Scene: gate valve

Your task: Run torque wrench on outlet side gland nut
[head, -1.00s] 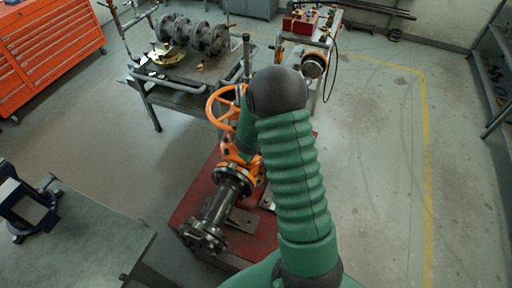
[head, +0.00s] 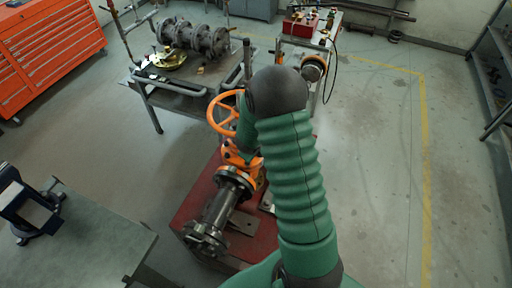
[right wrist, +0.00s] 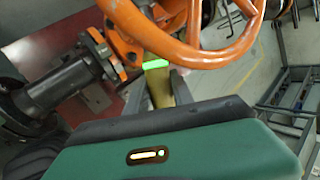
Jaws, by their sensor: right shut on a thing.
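The orange gate valve (head: 240,155) stands on a red base, with its orange handwheel (head: 221,118) up and a dark flanged pipe (head: 220,210) toward me. My green right arm covers its right side in the head view. In the right wrist view the handwheel (right wrist: 235,45) crosses the top, and the pipe (right wrist: 62,88) lies at left. My right gripper (right wrist: 158,90) is shut on a tan thing with a bright green end (right wrist: 156,64), likely the torque wrench, just below the wheel rim. I cannot make out the gland nut. My left gripper is not in view.
A grey bench with a vise (head: 32,212) is at front left. A table with dark machined parts (head: 195,38) stands behind the valve, and a cart with a red box (head: 300,22) at the back. An orange tool cabinet (head: 45,45) is at far left. The floor at right is clear.

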